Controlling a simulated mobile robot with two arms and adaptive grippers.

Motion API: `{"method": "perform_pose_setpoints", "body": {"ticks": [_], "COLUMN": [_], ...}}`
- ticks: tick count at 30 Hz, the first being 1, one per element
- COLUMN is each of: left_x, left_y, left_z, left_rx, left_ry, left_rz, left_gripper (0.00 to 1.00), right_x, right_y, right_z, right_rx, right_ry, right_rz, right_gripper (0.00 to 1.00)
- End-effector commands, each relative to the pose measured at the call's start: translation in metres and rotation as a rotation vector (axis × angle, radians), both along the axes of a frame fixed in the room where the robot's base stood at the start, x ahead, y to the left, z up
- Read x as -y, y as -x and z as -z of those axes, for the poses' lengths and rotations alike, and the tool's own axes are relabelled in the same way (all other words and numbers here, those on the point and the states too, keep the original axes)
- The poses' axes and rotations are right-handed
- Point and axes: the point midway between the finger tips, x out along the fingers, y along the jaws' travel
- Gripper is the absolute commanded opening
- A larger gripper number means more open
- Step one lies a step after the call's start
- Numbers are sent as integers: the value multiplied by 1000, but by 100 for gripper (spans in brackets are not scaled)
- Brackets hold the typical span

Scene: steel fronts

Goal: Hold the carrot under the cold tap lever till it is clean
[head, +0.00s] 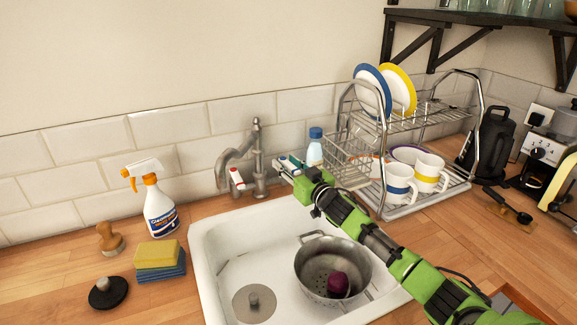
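The metal tap (256,160) stands behind the white sink (207,255), its spout bending left. A lever with a red mark (236,178) shows on its left side. No blue-marked or cold lever shows clearly; my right gripper covers the area right of the tap. My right gripper (281,168) reaches in from the lower right, its fingertips close beside the tap's right side. Whether it touches a lever or is open or shut is too small to tell. I see no carrot and no running water. My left gripper is out of view.
A metal colander (318,258) holding a dark purple round vegetable (338,284) sits in the sink. Left are a spray bottle (160,210), sponges (158,255), a brush (109,240) and a black plug (107,292). A dish rack (405,208) with cups and plates stands right.

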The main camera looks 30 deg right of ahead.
Motion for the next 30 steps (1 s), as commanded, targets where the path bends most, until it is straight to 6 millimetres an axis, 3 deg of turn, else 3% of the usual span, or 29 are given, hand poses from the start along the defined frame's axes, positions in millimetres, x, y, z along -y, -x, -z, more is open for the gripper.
{"method": "perform_pose_setpoints", "body": {"ticks": [5, 21, 30], "left_x": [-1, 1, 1], "left_y": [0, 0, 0], "left_z": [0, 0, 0], "left_rx": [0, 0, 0], "left_ry": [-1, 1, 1], "left_rz": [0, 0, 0], "left_gripper": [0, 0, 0], "right_x": [0, 0, 1], "right_y": [9, 93, 118], "right_z": [1, 2, 1], "right_rx": [0, -3, -1], "right_ry": [0, 0, 0], "right_rz": [-1, -1, 0], "right_gripper": [33, 33, 33]}}
